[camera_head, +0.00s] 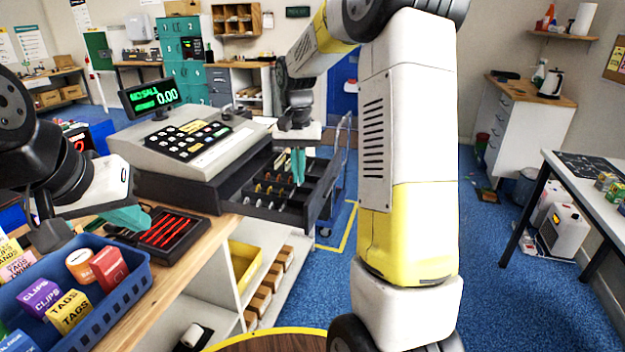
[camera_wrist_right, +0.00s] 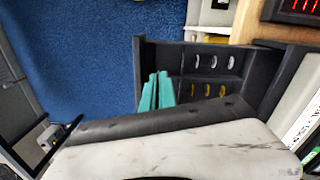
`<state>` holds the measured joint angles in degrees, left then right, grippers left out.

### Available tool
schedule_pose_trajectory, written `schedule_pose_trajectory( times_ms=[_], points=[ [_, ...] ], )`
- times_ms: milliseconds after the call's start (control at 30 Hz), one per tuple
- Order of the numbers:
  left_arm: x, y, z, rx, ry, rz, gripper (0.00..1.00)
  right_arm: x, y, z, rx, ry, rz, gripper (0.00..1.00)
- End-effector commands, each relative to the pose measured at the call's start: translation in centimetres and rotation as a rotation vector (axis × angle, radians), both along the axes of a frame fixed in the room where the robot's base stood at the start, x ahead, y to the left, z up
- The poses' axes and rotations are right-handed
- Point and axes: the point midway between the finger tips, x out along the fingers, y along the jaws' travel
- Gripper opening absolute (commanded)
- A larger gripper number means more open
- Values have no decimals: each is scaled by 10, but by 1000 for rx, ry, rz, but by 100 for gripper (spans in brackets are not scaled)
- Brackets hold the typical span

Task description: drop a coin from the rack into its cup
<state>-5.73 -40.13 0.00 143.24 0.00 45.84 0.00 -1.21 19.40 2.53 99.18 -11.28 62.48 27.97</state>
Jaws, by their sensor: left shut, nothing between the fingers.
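The open cash drawer (camera_head: 322,205) sticks out from the register and shows in the right wrist view (camera_wrist_right: 142,60). Inside it, silver coins (camera_wrist_right: 213,61) and yellowish coins (camera_wrist_right: 207,90) stand in a rack. In the head view the coins (camera_head: 270,189) are small, and I cannot make out which compartment is the cup. My right gripper (camera_head: 298,165) points down over the drawer with its teal fingers close together (camera_wrist_right: 156,92). A narrow gap shows between them, but no coin is visible there. My left gripper (camera_head: 128,218) is shut and empty near the black tray, away from the drawer.
The register (camera_head: 160,150) stands on the wooden counter, with a green display (camera_head: 155,97) behind it. A black tray with red pens (camera_head: 170,232) and a blue basket of small boxes (camera_head: 125,300) are nearer. My right arm blocks the middle of the head view.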

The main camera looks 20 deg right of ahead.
Motion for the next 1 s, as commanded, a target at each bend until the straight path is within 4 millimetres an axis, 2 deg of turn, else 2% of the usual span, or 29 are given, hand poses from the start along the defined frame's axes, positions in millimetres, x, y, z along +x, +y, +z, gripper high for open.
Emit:
schedule_pose_trajectory(
  times_ms=[200, 533, 667, 1000],
  points=[
    [0, 0, 0, 0, 0, 0, 0, 0, 0, -16, 0, 1, 0, 0],
    [0, 0, 0, 0, 0, 0, 0, 0, 0, -19, 0, 0, 0, 0],
    [0, 0, 0, 0, 0, 0, 0, 0, 0, -19, 0, 0, 0, 27],
    [0, 0, 0, 0, 0, 0, 0, 0, 0, -16, 0, -1, 0, 27]
  ],
)
